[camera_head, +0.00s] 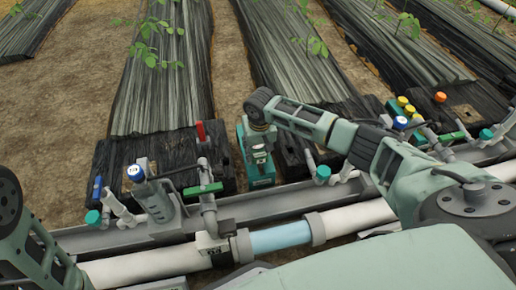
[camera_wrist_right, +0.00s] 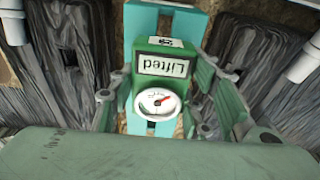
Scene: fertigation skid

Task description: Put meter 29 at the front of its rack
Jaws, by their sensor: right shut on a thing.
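My right gripper (camera_head: 257,128) is shut on a green meter (camera_head: 259,152). In the right wrist view, the gripper's fingers (camera_wrist_right: 155,98) sit on both sides of the meter (camera_wrist_right: 148,78). I cannot tell whether meter and rack touch. My left gripper is out of view.
A white pipe (camera_head: 150,267) with a clear blue section (camera_head: 280,238) runs in front. A red-handled valve (camera_head: 201,132) and a blue-capped fitting (camera_head: 136,174) stand at left.

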